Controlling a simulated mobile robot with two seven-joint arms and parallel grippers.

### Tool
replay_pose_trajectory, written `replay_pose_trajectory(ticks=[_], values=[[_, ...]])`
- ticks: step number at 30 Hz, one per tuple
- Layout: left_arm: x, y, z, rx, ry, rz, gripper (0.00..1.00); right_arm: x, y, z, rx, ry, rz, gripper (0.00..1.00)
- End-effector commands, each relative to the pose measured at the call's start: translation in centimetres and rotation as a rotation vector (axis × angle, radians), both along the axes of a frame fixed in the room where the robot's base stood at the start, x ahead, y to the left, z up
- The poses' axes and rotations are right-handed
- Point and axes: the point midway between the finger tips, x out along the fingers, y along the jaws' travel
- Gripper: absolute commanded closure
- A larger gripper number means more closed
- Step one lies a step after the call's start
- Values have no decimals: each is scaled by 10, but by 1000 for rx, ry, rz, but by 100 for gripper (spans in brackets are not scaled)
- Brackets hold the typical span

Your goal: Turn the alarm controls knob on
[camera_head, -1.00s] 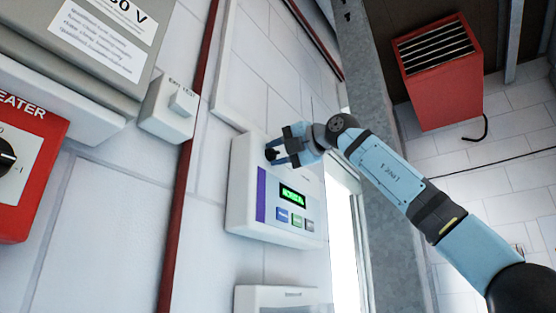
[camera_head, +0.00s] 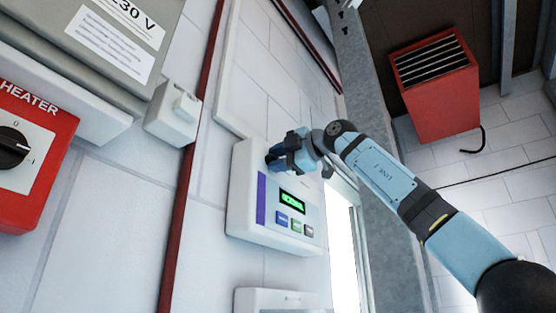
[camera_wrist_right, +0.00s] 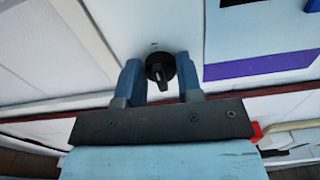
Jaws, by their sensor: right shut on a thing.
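The alarm control panel (camera_head: 245,200) is a white box on the wall with a lit green display, a purple stripe and a row of small buttons. My right gripper (camera_head: 276,158) is at the panel's upper part, shut on the black knob. In the right wrist view the round knob (camera_wrist_right: 160,67) with its raised grip sits between the two blue fingers of the gripper (camera_wrist_right: 159,76). The knob is hidden behind the fingers in the head view. My left gripper is in neither view.
A red heater switch box (camera_head: 40,170) with a black dial is at the left, below a grey cabinet (camera_head: 90,30). A small white switch (camera_head: 178,112) and a dark red pipe (camera_head: 186,190) lie between them and the panel. A red vented unit (camera_head: 436,90) hangs at the right.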

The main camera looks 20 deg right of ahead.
Motion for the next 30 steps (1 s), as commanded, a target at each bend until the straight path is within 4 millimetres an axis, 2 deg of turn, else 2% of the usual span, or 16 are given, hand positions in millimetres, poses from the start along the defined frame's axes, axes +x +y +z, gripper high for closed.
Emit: replay_pose_trajectory(ticks=[10,11,13,14,23,26,30], values=[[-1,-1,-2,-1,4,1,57,0,0,1,3,0,1,90],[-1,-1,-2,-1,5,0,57,0,0,1,3,0,1,62],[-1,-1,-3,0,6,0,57,0,0,1,3,0,1,46],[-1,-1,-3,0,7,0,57,0,0,1,3,0,1,42],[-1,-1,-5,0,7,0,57,-2,-1,0,1,0,0,42],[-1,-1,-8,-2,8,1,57,-8,-7,-1,1,0,0,42],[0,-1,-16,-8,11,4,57,-28,-23,-3,2,-4,-1,42]])
